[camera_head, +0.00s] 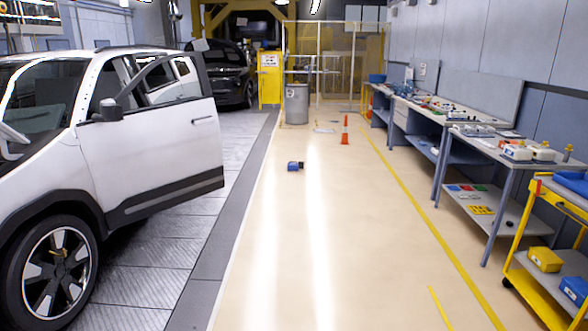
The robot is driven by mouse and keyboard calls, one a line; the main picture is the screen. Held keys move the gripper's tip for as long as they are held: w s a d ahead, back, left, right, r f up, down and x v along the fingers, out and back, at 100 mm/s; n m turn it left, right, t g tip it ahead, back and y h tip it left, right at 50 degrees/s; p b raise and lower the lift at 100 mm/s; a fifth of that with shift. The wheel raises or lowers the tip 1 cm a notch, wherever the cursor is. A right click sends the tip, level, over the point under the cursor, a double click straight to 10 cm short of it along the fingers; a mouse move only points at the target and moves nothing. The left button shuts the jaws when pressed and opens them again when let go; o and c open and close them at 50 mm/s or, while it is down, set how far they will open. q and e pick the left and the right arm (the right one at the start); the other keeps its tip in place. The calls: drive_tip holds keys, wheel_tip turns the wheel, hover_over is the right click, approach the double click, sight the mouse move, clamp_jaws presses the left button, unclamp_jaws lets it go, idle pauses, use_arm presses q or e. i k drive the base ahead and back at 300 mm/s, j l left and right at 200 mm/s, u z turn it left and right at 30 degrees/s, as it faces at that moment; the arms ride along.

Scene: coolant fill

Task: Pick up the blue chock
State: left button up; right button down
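A small blue block with a dark part, which looks like the blue chock (294,166), lies on the beige floor in the middle of the head view. It is some way ahead, right of the white floor line and apart from the car. It is too small to make out its exact shape. Neither of my grippers can be made out in this view.
A white car (160,150) with an open door stands at the left. A yellow cart (532,290), workbenches (480,150) and a yellow floor line are at the right. An orange cone (345,135) and a grey bin (296,104) stand farther back.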

sight(292, 167)
drive_tip(key=i, duration=7.95)
drive_tip(key=j, duration=0.1)
